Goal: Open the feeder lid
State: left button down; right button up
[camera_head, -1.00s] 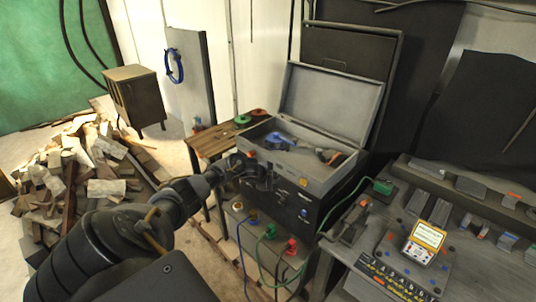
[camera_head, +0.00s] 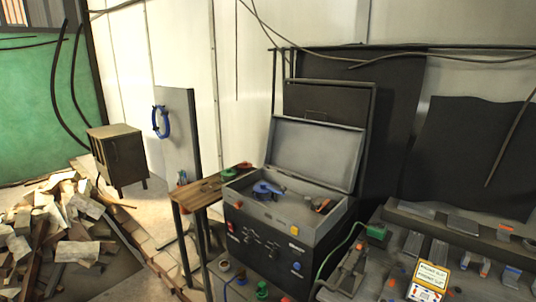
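The feeder (camera_head: 262,247) is a dark box with a grey top compartment, standing right of centre. Its grey lid (camera_head: 316,155) stands raised at the back, leaning slightly rearward, so the compartment is open. A blue tool (camera_head: 266,189) and an orange-and-black tool (camera_head: 319,205) lie inside. The front panel has red, yellow and blue parts and several small knobs. Neither of my grippers is in view, so I cannot see whether they are open or shut.
A wooden table (camera_head: 205,192) stands left of the feeder. A workbench with a yellow-framed meter (camera_head: 428,280) is at lower right. A small brown cabinet (camera_head: 118,158) and a rubble pile (camera_head: 60,235) are on the left. Cables (camera_head: 345,248) run beside the feeder.

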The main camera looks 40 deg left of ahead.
aim_at(328, 155)
jog(key=u, duration=2.75)
jog(key=i, duration=3.3)
jog(key=z, duration=3.75)
jog(key=i, duration=0.45)
jog(key=z, duration=0.1)
